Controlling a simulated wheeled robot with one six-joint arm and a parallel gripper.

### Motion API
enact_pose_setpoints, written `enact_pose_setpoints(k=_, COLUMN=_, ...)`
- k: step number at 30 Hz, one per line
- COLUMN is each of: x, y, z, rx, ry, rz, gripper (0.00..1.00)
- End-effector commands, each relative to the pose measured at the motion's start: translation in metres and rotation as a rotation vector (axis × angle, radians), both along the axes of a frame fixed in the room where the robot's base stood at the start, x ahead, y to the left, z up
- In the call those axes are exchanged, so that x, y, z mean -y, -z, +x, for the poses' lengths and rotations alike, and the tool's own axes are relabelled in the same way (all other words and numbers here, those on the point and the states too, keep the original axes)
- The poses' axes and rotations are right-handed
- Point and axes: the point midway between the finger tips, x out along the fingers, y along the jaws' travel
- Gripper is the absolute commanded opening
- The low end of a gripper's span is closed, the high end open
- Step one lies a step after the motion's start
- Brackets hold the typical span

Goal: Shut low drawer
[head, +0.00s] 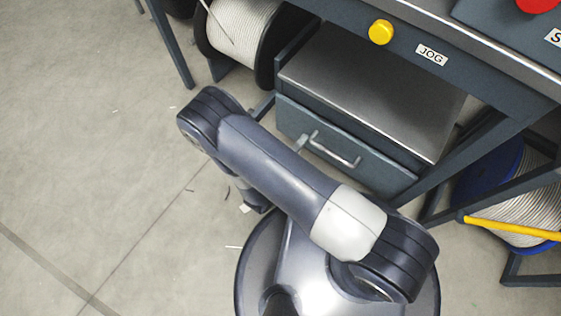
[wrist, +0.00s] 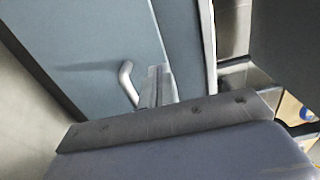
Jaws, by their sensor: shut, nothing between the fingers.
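The low drawer (head: 350,155) is a blue-grey front with a pale bar handle (head: 340,152), under a steel-topped cabinet below the bench. In the head view I cannot tell exactly how far its front stands out. My arm covers its lower left part. My gripper (head: 301,143) shows only as a small grey tip beside the handle's left end; the rest is behind my arm. In the wrist view the drawer front (wrist: 85,40) fills the upper left. My gripper (wrist: 157,82) is shut and empty, close beside the handle (wrist: 128,82). I cannot tell whether they touch.
The steel cabinet top (head: 370,85) lies above the drawer. The bench beam carries a yellow button (head: 381,32) and a JOG label (head: 431,55). A cable reel (head: 240,35) stands at the left, a blue reel (head: 500,195) at the right. The floor at left is mostly clear.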

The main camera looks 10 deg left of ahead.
Motion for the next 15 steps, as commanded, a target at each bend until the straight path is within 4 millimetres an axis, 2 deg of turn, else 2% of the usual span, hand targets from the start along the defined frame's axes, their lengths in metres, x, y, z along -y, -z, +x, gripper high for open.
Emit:
enact_pose_setpoints(k=9, x=-0.02, y=-0.001, z=-0.047, rx=-0.002, ry=-0.005, rz=-0.001, gripper=0.0)
enact_pose_setpoints(k=15, x=-0.027, y=0.0, z=-0.064, rx=-0.002, ry=-0.002, rz=-0.001, gripper=0.0)
